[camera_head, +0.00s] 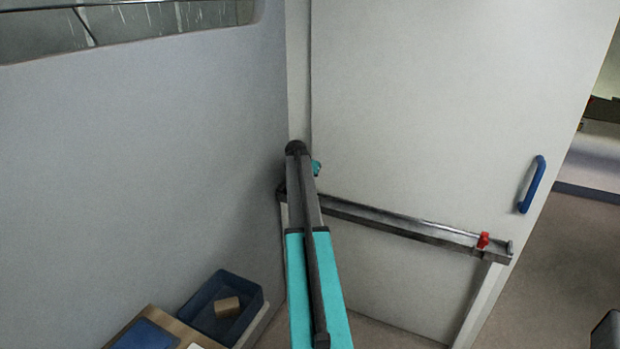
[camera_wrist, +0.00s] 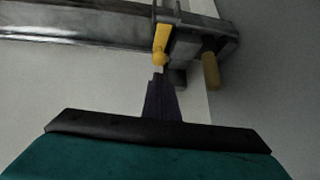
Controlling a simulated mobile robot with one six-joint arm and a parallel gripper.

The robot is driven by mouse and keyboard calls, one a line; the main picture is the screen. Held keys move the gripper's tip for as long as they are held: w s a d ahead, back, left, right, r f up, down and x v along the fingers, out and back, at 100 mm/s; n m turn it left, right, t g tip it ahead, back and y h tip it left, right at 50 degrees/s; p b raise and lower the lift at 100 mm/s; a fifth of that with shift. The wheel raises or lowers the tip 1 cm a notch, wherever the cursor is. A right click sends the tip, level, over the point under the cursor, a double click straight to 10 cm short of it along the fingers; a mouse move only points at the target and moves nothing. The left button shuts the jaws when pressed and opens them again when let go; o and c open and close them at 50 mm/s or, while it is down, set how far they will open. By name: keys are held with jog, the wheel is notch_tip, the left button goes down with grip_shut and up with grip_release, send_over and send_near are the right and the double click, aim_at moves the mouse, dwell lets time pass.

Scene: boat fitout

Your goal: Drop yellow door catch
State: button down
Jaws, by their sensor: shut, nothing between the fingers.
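A small yellow catch (camera_wrist: 161,45) sits on a grey metal bracket in the wrist view, with its rounded lower end just beyond my fingertips. My gripper (camera_wrist: 160,80) is shut and empty, with its dark fingers pointing at the catch. I cannot tell whether they touch it. A second yellow piece (camera_wrist: 210,71), like a short grip, hangs to the right of the bracket. In the head view my arm hides the gripper and the yellow catch.
A blue bin (camera_head: 255,303) holding a tan block (camera_head: 228,307) stands lower left. Open floor (camera_head: 570,260) lies right.

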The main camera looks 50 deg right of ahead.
jog(key=shift+r, duration=0.4)
notch_tip(320, 180, up, 14)
jog(key=s+d, duration=0.1)
jog(key=shift+s+b, duration=0.2)
jog(key=shift+b, duration=0.15)
dwell(0.7)
jog(key=shift+d+f, duration=0.1)
jog(key=shift+f, duration=0.05)
dwell(0.4)
